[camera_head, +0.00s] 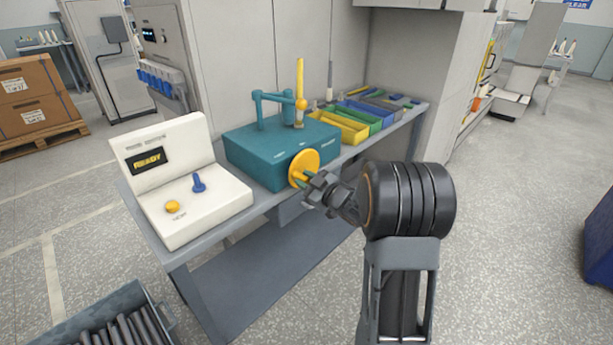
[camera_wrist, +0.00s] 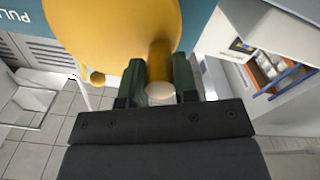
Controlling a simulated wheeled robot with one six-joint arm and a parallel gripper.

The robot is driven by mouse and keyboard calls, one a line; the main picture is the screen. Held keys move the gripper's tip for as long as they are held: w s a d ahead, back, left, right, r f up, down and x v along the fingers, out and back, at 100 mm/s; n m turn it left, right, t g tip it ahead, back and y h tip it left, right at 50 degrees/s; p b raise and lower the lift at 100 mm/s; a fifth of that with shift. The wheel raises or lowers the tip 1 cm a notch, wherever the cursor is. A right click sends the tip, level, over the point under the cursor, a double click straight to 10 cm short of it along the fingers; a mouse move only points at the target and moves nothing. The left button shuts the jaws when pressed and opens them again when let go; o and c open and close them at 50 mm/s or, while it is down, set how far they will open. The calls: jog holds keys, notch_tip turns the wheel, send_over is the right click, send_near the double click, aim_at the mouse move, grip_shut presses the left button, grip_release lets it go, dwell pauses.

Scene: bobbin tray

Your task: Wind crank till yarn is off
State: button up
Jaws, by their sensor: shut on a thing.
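The teal winder box (camera_head: 265,158) stands on the bench, with a yellow crank disc (camera_head: 304,165) on its front side. The disc also fills the top of the wrist view (camera_wrist: 110,25). My gripper (camera_head: 308,181) is at the disc. In the wrist view its two dark green fingers sit on either side of the yellow crank handle (camera_wrist: 159,65) and are shut on it. A tall, narrow yellow piece (camera_head: 300,80) stands upright on top of the box beside a teal arm (camera_head: 272,96). I cannot tell whether any yarn is on it.
A white panel (camera_head: 190,195) with a READY display, blue lever (camera_head: 198,183) and yellow button (camera_head: 172,207) stands left of the box. Colored bins, including a yellow one (camera_head: 341,127), line the bench behind. A grey crate (camera_head: 85,318) of dark rods sits at lower left.

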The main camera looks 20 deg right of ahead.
jog(key=r+m+p, duration=0.2)
jog(key=m+p, duration=0.1)
jog(key=shift+w+d, duration=0.1)
jog(key=shift+d, duration=0.15)
jog(key=shift+w+d+r+m+p, duration=0.1)
jog(key=shift+d+r+m+p, duration=0.05)
jog(key=shift+m+p, duration=0.5)
jog(key=shift+w+d+r+m+p, duration=0.15)
jog(key=shift+m+p, duration=0.35)
jog(key=shift+m, duration=0.25)
jog(key=shift+s, duration=0.1)
jog(key=o, duration=0.9)
jog(key=v, duration=1.3)
jog(key=shift+s+d, duration=0.1)
jog(key=shift+s, duration=0.3)
